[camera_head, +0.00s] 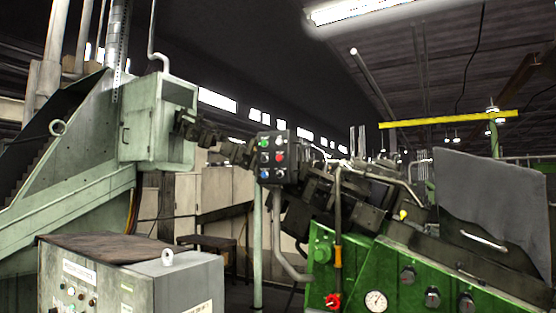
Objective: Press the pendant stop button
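The pendant (290,150) is a dark upright control box near the middle of the view, in front of the machine. Its face carries small buttons in two columns. A green button (264,143) is at upper left and a red button (279,157) is at middle right. A blue button (264,174) is at lower left. Any lettering on the buttons is too small to read, so which one is marked stop cannot be told. Nothing covers the pendant's face. I cannot make out either of my grippers in this view.
A grey control cabinet (180,285) stands at front left, with a lifting eye on top. The green machine (395,270) fills the lower right, with knobs and a gauge (376,301). A pale pole (258,240) and a bent pipe (277,235) run below the pendant.

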